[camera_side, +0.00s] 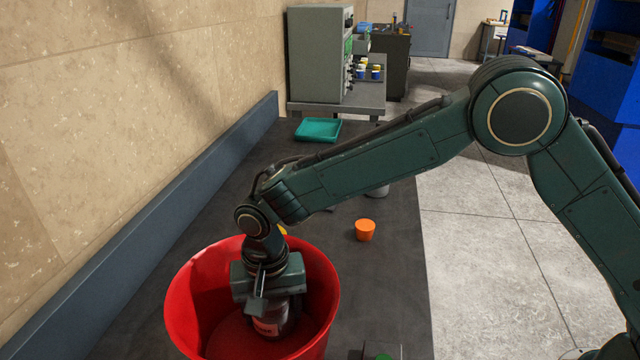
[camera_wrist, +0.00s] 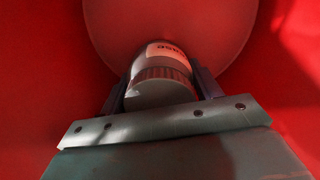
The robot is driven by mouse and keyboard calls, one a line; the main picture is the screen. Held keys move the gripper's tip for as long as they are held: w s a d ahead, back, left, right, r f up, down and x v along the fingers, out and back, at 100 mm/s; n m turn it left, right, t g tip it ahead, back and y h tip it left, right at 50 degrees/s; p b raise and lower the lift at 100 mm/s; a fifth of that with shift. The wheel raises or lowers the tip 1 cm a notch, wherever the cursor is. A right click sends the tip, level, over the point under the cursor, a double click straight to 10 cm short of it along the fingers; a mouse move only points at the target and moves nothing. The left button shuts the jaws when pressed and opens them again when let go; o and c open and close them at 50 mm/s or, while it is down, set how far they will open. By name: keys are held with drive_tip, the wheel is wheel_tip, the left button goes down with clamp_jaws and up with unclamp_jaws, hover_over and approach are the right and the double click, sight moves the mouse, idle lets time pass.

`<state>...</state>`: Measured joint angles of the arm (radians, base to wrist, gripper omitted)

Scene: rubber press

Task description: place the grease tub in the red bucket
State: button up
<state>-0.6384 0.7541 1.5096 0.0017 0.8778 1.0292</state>
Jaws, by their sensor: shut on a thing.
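The red bucket (camera_side: 190,310) stands at the front of the dark bench, its mouth open upward. My gripper (camera_side: 268,308) reaches down inside the bucket. It is shut on the grease tub (camera_side: 270,326), a grey tub with a ribbed lid and a pale label with red. In the wrist view the tub (camera_wrist: 160,84) sits between the two fingers of my gripper (camera_wrist: 162,88), with the bucket's red wall (camera_wrist: 40,60) all around and its round floor (camera_wrist: 215,35) beyond. I cannot tell whether the tub touches the floor.
An orange cup (camera_side: 365,230) stands on the bench (camera_side: 395,265) right of the bucket. A teal tray (camera_side: 318,129) lies at the far end. A grey item is partly hidden under my arm. A blue-grey wall board (camera_side: 150,235) runs along the left.

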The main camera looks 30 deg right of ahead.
drive_tip(key=o, duration=0.9)
drive_tip(key=shift+f, duration=0.1)
wheel_tip(320, 180, up, 12)
drive_tip(key=shift+f, duration=0.1)
drive_tip(key=shift+r, duration=0.25)
drive_tip(key=shift+d, duration=0.1)
idle(0.4)
